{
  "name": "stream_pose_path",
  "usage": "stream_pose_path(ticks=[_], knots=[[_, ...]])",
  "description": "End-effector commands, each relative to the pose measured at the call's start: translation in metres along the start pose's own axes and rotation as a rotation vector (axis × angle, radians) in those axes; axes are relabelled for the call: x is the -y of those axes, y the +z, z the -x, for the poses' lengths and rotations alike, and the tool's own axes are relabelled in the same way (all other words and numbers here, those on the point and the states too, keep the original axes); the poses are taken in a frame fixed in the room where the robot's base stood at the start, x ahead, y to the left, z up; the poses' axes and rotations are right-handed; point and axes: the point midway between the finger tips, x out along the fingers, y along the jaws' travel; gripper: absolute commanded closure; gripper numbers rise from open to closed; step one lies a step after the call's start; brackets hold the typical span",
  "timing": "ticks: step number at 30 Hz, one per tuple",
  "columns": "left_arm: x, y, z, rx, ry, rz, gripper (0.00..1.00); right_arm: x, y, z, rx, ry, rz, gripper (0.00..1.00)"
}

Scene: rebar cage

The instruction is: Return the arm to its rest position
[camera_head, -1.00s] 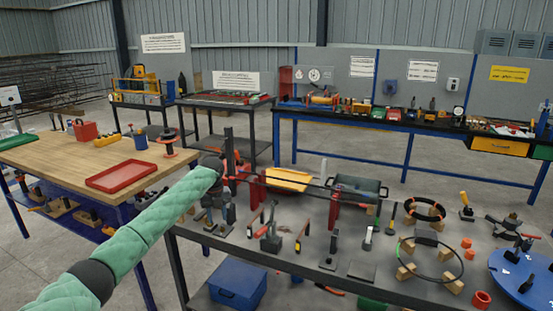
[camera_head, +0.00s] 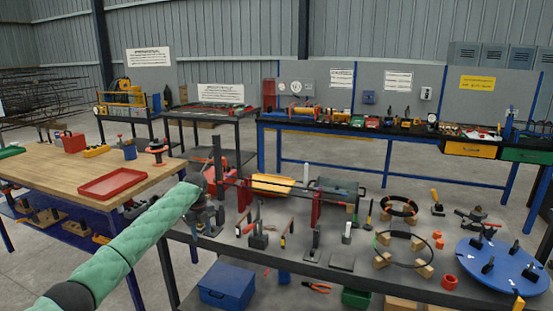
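My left arm, in a green padded sleeve, comes in from the lower left of the head view. My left gripper (camera_head: 207,222) is dark and small, at the left end of the grey workbench (camera_head: 342,262), beside the dark upright post of the rebar fixture. Its fingers blend with the dark parts behind them, so I cannot tell whether they are open or shut, or whether they hold anything. The rebar fixture (camera_head: 317,208), with red supports and long thin bars, stands just right of the gripper. My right gripper is not in view.
Hammers and other hand tools, wooden blocks, a black ring (camera_head: 399,207) and a blue round plate (camera_head: 502,265) crowd the grey bench. A wooden table (camera_head: 60,172) with a red tray (camera_head: 114,184) stands left. A blue box (camera_head: 227,285) sits below the bench.

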Motion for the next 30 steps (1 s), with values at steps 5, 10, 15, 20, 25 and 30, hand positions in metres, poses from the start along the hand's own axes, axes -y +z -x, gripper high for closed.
stream_pose_path(ticks=[5,10,15,20,25,30], knots=[[0.001,0.002,0.001,0.010,-0.008,0.146,0.62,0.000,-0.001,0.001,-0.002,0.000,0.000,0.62],[0.002,0.008,0.002,0.044,-0.017,0.359,0.62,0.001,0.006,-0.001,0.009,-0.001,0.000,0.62],[0.012,0.010,0.018,0.128,-0.071,0.636,0.62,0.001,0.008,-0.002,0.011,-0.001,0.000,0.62],[0.028,0.007,0.055,0.208,-0.193,0.886,0.62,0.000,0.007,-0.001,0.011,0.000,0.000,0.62],[0.051,-0.005,0.111,0.253,-0.383,1.114,0.62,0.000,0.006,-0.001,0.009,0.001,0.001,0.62],[0.070,-0.031,0.159,0.237,-0.586,1.301,0.62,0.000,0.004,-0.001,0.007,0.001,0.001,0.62]])
